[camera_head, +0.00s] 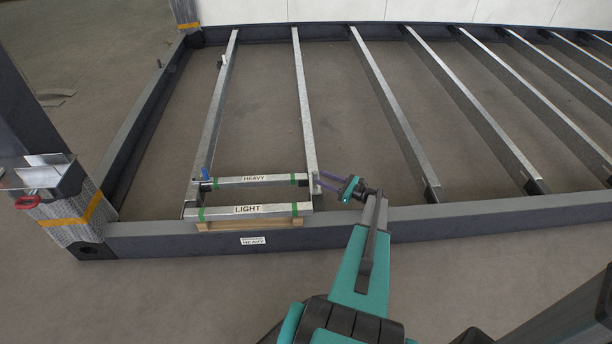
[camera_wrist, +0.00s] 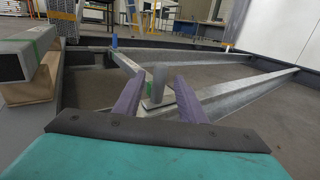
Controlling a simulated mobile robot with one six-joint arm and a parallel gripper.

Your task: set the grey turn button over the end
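The grey turn button (camera_wrist: 158,83) is an upright grey knob in the wrist view, standing on a flat plate at the near end of a steel joist. In the head view it is small beside the joist end (camera_head: 314,189) and hard to pick out. My gripper (camera_wrist: 161,80) has its two purple fingers apart, one on each side of the knob, with gaps showing. In the head view my gripper (camera_head: 322,183) reaches in from the right, its tips close to the joist end. Whether the fingertips fully reach around the knob cannot be told.
Beams labelled HEAVY (camera_head: 255,180) and LIGHT (camera_head: 248,209) lie left of my gripper on wooden blocks. A blue knob (camera_head: 205,174) stands on the left joist. The dark frame rail (camera_head: 420,228) runs along the front. Open floor shows between the joists at right.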

